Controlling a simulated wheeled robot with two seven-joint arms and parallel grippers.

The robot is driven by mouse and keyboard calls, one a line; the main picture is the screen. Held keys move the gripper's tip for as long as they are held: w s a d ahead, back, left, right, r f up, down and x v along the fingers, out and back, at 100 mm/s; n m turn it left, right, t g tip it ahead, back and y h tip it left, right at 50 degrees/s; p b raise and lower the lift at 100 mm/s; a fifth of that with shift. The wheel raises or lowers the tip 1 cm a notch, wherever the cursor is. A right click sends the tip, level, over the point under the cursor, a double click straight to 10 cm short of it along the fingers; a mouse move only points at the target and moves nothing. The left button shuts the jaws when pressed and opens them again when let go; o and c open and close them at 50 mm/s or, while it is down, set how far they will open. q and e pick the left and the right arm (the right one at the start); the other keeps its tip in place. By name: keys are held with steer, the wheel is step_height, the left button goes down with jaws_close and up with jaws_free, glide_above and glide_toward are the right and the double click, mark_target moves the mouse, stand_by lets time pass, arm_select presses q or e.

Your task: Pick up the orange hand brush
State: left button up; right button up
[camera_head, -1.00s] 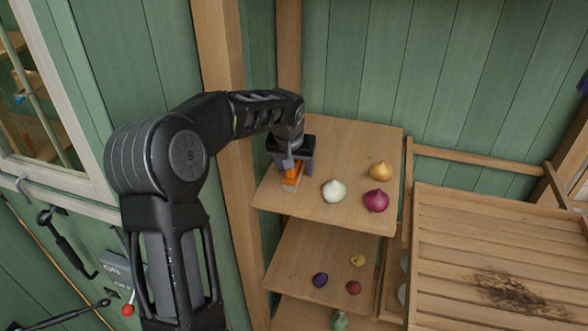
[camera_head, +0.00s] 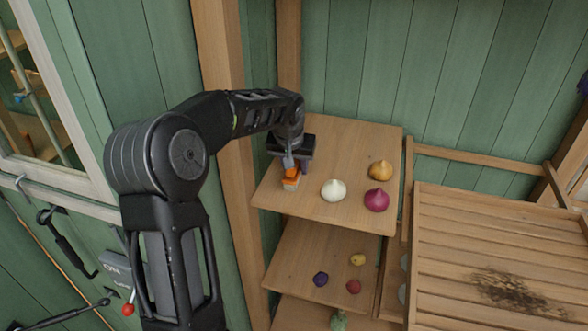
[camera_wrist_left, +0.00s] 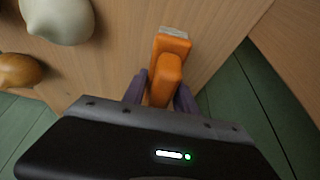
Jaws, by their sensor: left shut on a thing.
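The orange hand brush (camera_head: 291,178) is on the upper wooden shelf, near its left edge, with pale bristles at its near end. It also shows in the left wrist view (camera_wrist_left: 170,62). My left gripper (camera_head: 292,163) reaches down over it from behind. In the left wrist view the two purple-grey fingers (camera_wrist_left: 160,92) are on either side of the orange handle, shut on it. The brush looks to be at or just above the shelf; I cannot tell if it touches. My right gripper is not in view.
A white bulb (camera_head: 333,190), a purple bulb (camera_head: 376,200) and a golden bulb (camera_head: 380,170) stand on the upper shelf (camera_head: 350,140) to the right of the brush. A wooden post (camera_head: 222,100) stands left. A slatted table (camera_head: 500,240) is at the right.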

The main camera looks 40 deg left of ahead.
arm_select(q)
steer(key=shift+r, duration=0.1)
jaws_close()
steer(key=shift+w+r, duration=0.1)
steer(key=shift+r, duration=0.25)
step_height(320, 180, up, 9)
steer(key=shift+r+b, duration=0.1)
steer(key=shift+b, duration=0.8)
